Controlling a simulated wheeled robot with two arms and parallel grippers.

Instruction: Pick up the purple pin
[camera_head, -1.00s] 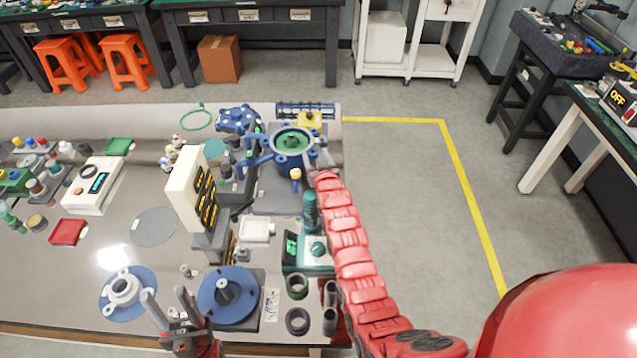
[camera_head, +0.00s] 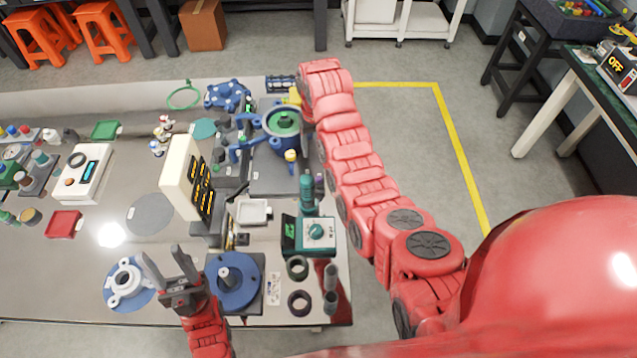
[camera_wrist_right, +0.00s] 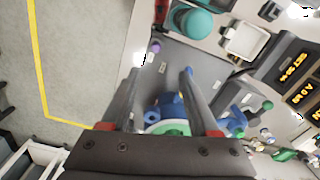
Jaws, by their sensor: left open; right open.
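The purple pin (camera_wrist_right: 154,46) shows as a small purple top near the edge of a grey plate in the right wrist view. In the head view a purple piece (camera_head: 319,183) stands just right of the teal bottle (camera_head: 306,190). My right gripper (camera_wrist_right: 160,71) is open and empty, with the pin beyond its fingertips and roughly between them in the picture. In the head view its jaws are hidden behind my right arm. My left gripper (camera_head: 162,254) is open and empty above the front of the table, between two blue round bases.
A blue fixture with a green centre (camera_head: 283,122) stands near the right arm; it also lies below the right gripper's jaws (camera_wrist_right: 170,115). A teal-and-white device (camera_head: 310,232) and dark rings (camera_head: 298,268) are in front.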

